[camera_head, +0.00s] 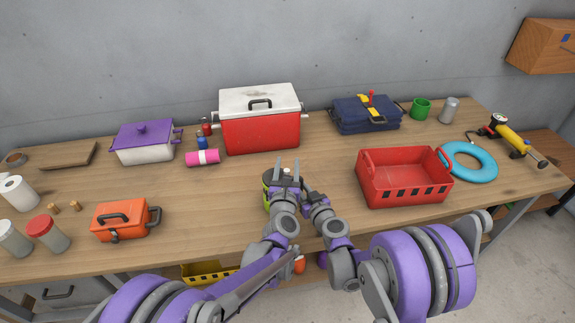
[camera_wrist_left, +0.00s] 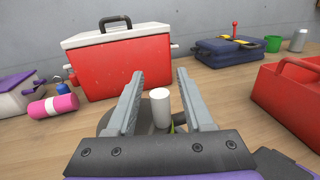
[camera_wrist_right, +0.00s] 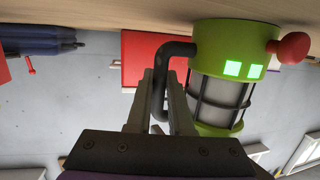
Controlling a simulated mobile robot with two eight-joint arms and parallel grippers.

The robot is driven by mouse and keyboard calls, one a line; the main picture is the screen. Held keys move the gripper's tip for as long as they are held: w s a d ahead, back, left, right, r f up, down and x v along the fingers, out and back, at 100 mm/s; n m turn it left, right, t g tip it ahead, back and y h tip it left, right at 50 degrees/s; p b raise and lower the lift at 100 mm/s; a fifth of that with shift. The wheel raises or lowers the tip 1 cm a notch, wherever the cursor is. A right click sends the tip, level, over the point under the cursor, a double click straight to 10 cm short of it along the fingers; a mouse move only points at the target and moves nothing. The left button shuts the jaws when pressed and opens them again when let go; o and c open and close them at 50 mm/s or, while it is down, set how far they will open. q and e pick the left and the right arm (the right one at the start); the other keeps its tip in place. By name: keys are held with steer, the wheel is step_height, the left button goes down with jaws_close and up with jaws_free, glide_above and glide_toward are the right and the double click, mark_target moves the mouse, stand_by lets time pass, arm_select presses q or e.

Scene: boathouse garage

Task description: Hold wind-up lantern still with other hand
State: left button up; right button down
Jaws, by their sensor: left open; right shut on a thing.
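The wind-up lantern (camera_wrist_right: 222,90) has a green base with two lit squares, a dark cage, a red knob and a black handle. It shows upside down in the right wrist view; its base meets the tabletop. My right gripper (camera_wrist_right: 163,95) is shut on the black handle. In the head view the lantern (camera_head: 267,181) is mostly hidden behind my arms. My left gripper (camera_head: 287,165) is open, right at the lantern. In the left wrist view a white cylinder and a green sliver show between its fingers (camera_wrist_left: 158,80); contact cannot be told.
A red and white cooler (camera_head: 262,130) stands behind the lantern. A red open crate (camera_head: 404,190) is to the right, with a blue ring (camera_head: 468,162) beyond. An orange toolbox (camera_head: 125,222) is to the left. A pink roll (camera_head: 203,158) lies near the cooler. Bare table surrounds the lantern.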

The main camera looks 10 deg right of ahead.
arm_select(q)
jaws_close()
stand_by(0.4)
steer(key=shift+w+r+n+y, duration=0.1)
steer(key=shift+w+n+y, duration=0.15)
steer(key=shift+n+y, duration=0.55)
steer(key=shift+w+a+n+t+y, duration=0.15)
steer(key=shift+n+y, duration=0.25)
steer(key=shift+y, duration=0.45)
steer(key=shift+w+a+n+t+y, duration=0.15)
steer(key=shift+n+y, duration=0.25)
steer(key=shift+y, duration=0.45)
jaws_free()
